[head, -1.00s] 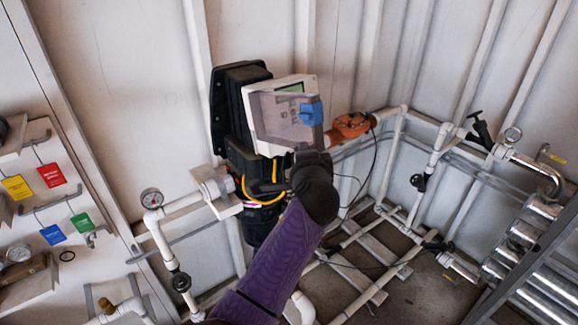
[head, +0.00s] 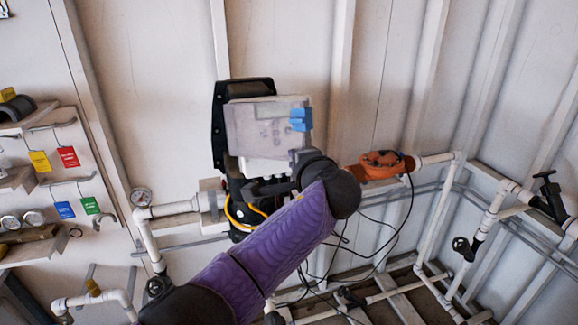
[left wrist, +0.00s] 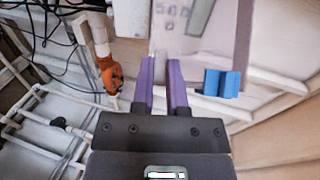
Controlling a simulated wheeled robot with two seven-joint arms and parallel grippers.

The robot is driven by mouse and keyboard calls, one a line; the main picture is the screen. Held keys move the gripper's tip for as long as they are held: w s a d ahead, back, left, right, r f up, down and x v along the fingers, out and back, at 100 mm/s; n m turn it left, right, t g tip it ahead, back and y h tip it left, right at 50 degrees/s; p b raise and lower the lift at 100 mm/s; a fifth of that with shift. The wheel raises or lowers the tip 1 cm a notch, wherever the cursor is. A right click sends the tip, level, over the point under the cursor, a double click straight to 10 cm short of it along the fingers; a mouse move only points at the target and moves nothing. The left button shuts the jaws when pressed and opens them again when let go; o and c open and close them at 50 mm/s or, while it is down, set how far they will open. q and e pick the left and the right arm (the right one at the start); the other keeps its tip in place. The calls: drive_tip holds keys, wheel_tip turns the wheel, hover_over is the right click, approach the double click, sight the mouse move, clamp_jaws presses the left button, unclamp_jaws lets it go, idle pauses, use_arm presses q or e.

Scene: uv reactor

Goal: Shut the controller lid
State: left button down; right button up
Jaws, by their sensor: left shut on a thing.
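The controller (head: 270,165) is a pale box on a black backing on the wall. Its see-through greyish lid (head: 245,125) with a blue latch (head: 300,119) lies in front of its face in the head view; I cannot tell whether a gap remains. My left gripper (left wrist: 161,65) is shut on the lid's edge, its purple fingers close together. The lid (left wrist: 225,45) and blue latch (left wrist: 222,83) show right of the fingers in the left wrist view. In the head view my own arm hides the fingertips. My right gripper is not in view.
An orange fitting (head: 383,165) on white pipes stands right of the controller. Black cables (head: 340,240) hang below. Shelves with coloured tags (head: 66,157) are at far left.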

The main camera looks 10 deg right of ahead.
use_arm(q)
drive_tip(key=shift+d, duration=0.1)
idle(0.4)
drive_tip(key=c, duration=0.6)
unclamp_jaws()
drive_tip(key=shift+w, duration=0.1)
drive_tip(key=shift+c, duration=0.2)
drive_tip(key=b+v, duration=0.1)
drive_tip(key=v, duration=0.9)
drive_tip(key=shift+f, duration=0.1)
